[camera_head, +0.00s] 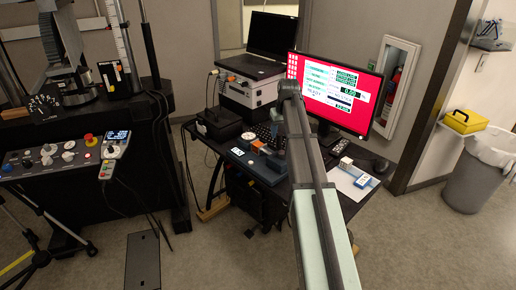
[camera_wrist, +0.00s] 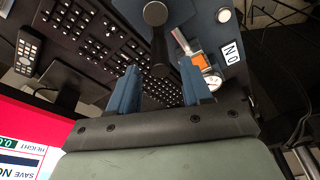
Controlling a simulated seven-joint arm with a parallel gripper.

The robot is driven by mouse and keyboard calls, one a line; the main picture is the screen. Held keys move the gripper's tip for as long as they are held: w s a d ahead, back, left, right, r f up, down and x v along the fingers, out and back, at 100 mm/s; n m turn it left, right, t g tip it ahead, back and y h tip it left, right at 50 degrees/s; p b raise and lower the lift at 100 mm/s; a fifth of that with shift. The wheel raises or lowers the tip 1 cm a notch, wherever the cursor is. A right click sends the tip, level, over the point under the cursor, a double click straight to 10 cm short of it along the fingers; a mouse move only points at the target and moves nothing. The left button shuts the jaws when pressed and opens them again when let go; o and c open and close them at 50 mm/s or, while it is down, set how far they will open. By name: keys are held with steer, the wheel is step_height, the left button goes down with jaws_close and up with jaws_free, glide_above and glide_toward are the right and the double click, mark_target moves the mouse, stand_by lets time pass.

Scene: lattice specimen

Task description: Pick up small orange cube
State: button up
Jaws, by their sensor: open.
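A small orange block (camera_head: 257,144), which looks like the cube, sits on the desk left of my arm in the head view. In the wrist view an orange patch (camera_wrist: 199,60) shows beside a silver piece and a round dial, just beyond the right finger; its full shape is hard to tell. My gripper (camera_wrist: 160,66) has its two blue fingers apart with nothing held between them. A dark round-headed post stands in view beyond the gap.
The keyboard (camera_wrist: 95,35) lies left of the fingers in the wrist view. A dark blue base (camera_head: 256,168) lies by the block. A white sheet (camera_head: 350,180) with a small box lies at the desk's right.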

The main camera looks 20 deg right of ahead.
mark_target(258, 144)
steer(key=shift+o, duration=0.4)
steer(key=o, duration=0.4)
steer(key=shift+c, duration=0.2)
steer(key=shift+w+a+r, duration=0.1)
steer(key=shift+w+a, duration=0.05)
steer(key=shift+w, duration=0.25)
steer(key=w+a+r+n+g, duration=0.25)
steer(key=w+a+n, duration=0.3)
steer(key=w, duration=0.35)
steer(key=shift+m, duration=0.25)
steer(key=f, duration=1.4)
steer(key=shift+s+a+f, duration=0.15)
steer(key=shift+a+f, duration=0.05)
steer(key=shift+a, duration=0.05)
